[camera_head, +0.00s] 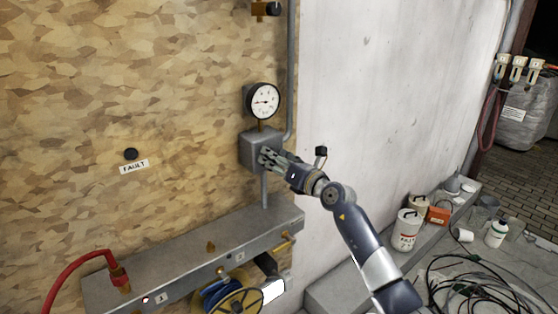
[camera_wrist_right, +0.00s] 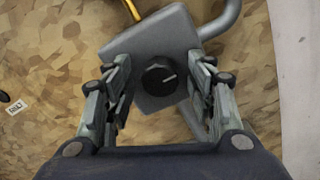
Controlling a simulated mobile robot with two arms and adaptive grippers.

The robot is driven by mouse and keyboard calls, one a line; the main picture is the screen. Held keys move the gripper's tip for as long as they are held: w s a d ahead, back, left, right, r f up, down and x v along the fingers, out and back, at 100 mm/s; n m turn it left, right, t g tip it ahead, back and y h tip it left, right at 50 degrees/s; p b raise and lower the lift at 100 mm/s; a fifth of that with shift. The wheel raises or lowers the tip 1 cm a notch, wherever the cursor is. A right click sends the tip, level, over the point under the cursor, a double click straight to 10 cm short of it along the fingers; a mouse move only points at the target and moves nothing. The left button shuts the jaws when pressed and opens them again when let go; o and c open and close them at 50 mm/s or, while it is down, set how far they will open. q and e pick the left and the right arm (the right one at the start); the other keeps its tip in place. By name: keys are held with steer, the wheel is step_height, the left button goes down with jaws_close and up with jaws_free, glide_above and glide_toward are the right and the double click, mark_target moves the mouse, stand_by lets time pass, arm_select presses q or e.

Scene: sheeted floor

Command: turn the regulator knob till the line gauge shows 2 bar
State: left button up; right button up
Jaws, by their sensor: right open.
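The regulator is a grey box (camera_head: 252,147) on the board wall, with pipes above and below. Its black knob (camera_wrist_right: 158,78) shows in the right wrist view, with a pale pointer line toward the right and slightly up. In the head view my gripper hides the knob. The round white line gauge (camera_head: 264,101) sits above the box; its needle points about left, but the numbers are too small to read. My right gripper (camera_head: 268,158) is at the box. In the wrist view its open fingers (camera_wrist_right: 160,90) stand on either side of the knob, apart from it. My left gripper is out of view.
A grey manifold ledge (camera_head: 190,250) with a red hose (camera_head: 72,275) and brass fittings runs below. A cable reel (camera_head: 232,302) hangs under it. A black button (camera_head: 130,154) with a FAULT label is left. White containers (camera_head: 406,230) and loose cables lie at right.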

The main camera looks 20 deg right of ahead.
steer(key=v, duration=1.2)
steer(key=s+f+m+g+h+b, duration=0.1)
steer(key=s+f+m+g+b, duration=0.15)
steer(key=f+m, duration=1.75)
steer(key=s+f+g+h+b, duration=0.1)
steer(key=s+f, duration=0.3)
steer(key=f, duration=0.6)
steer(key=s+d+f+m+h, duration=0.15)
steer(key=s+f, duration=0.25)
steer(key=f, duration=0.6)
steer(key=s+f+g+h+b, duration=0.15)
steer(key=s+f, duration=0.25)
steer(key=f, duration=0.6)
steer(key=s+f+m+g+h, duration=0.1)
steer(key=s+f+m+g, duration=0.45)
steer(key=s+f, duration=1.25)
steer(key=s+a+f+m+g, duration=0.1)
steer(key=s+f+m, duration=0.1)
steer(key=s, duration=0.7)
steer(key=s+a+f+m+g+b, duration=0.1)
steer(key=s+f, duration=0.3)
steer(key=s, duration=0.4)
steer(key=s+a+f+m+g, duration=0.2)
steer(key=s+f+g, duration=0.1)
steer(key=s, duration=0.6)
steer(key=shift+s+a+f+m, duration=0.25)
steer(key=shift+s+a+m, duration=0.05)
steer(key=shift+a+m, duration=0.1)
